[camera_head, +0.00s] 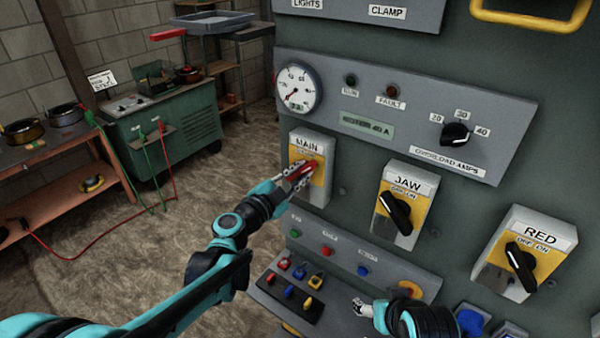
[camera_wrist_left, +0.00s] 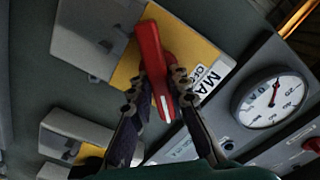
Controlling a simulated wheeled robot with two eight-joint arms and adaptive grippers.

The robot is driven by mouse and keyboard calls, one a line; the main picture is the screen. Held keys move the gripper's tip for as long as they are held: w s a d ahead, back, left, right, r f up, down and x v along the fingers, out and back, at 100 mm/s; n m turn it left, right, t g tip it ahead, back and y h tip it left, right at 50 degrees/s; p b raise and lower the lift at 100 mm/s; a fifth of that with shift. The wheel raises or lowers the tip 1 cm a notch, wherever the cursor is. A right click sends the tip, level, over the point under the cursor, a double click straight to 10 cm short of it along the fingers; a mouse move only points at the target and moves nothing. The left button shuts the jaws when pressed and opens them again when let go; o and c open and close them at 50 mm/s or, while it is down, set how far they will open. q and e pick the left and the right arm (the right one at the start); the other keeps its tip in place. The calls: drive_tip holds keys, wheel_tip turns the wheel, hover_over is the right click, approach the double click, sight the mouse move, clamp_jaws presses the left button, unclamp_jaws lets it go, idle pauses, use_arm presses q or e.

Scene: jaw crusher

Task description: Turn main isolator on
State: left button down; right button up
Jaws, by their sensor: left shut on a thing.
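The main isolator (camera_head: 299,148) is a pale box with a yellow plate and a MAIN label, at the left of a row of switches on the grey-green panel. Its red handle (camera_head: 312,168) sits at a slant on the plate. My left gripper (camera_head: 301,177) is shut on this handle, coming from below left. The left wrist view shows the red handle (camera_wrist_left: 151,55) between both fingers (camera_wrist_left: 162,88) and the yellow plate behind it. The OFF/ON marks are partly hidden. My right gripper (camera_head: 364,307) is low at the panel's bottom ledge, small and partly hidden by its wrist.
The JAW switch (camera_head: 401,205) and RED switch (camera_head: 524,255) stand to the right. A gauge (camera_head: 297,87) is above. Buttons (camera_head: 327,252) and a ledge with small coloured padlock-like items (camera_head: 291,291) lie below. A green cabinet (camera_head: 165,130) and workbench stand at the left, with open floor between.

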use_arm(q)
drive_tip(key=c, duration=1.4)
unclamp_jaws()
drive_tip(key=shift+c, duration=0.2)
drive_tip(key=v, duration=1.2)
drive_tip(key=s+a+f+n+g+y+b, duration=0.2)
drive_tip(key=s+f+n+g+y, duration=0.1)
drive_tip(key=s+f+n, duration=0.4)
drive_tip(key=s+a+f+n+g+y+b, duration=0.25)
drive_tip(key=s+f, duration=0.35)
drive_tip(key=f, duration=0.3)
drive_tip(key=s+a+f+n+g+y, duration=0.2)
drive_tip(key=s+a+f+n+y, duration=0.2)
drive_tip(key=a+n, duration=0.3)
drive_tip(key=shift+s+y+b, duration=0.45)
drive_tip(key=shift+s+y, duration=0.1)
drive_tip(key=shift+s, duration=0.1)
